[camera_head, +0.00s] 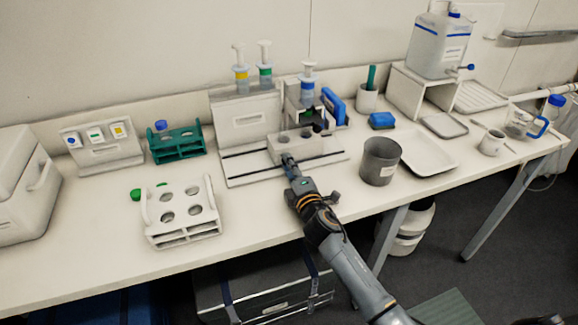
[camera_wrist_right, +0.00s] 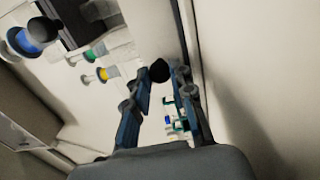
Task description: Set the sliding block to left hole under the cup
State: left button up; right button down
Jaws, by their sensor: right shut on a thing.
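The sliding block (camera_head: 312,148) is a pale block with dark round holes in its top. It sits on a flat base with dark rails (camera_head: 245,178). A clear cup with blue liquid (camera_head: 308,88) is held above and behind the block, right of its left hole. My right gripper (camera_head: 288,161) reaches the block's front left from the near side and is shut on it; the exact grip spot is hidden. In the right wrist view the fingers (camera_wrist_right: 165,90) stand apart beside a dark round shape. My left gripper is not in view.
A white rack (camera_head: 182,232) and a green rack (camera_head: 178,152) stand to the left. A grey beaker (camera_head: 380,165) stands close to the right of my right gripper, with a white tray (camera_head: 430,160) beyond it. The table front between white rack and beaker is mostly clear.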

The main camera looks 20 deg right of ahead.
aim_at(307, 150)
jog(key=d, duration=0.7)
jog(key=shift+w+d, duration=0.1)
jog(key=shift+d, duration=0.05)
jog(key=c, duration=1.4)
grip_release()
jog(key=shift+d, duration=0.2)
jog(key=s, duration=1.2)
jog(key=shift+d, duration=0.2)
jog(key=shift+f, duration=0.1)
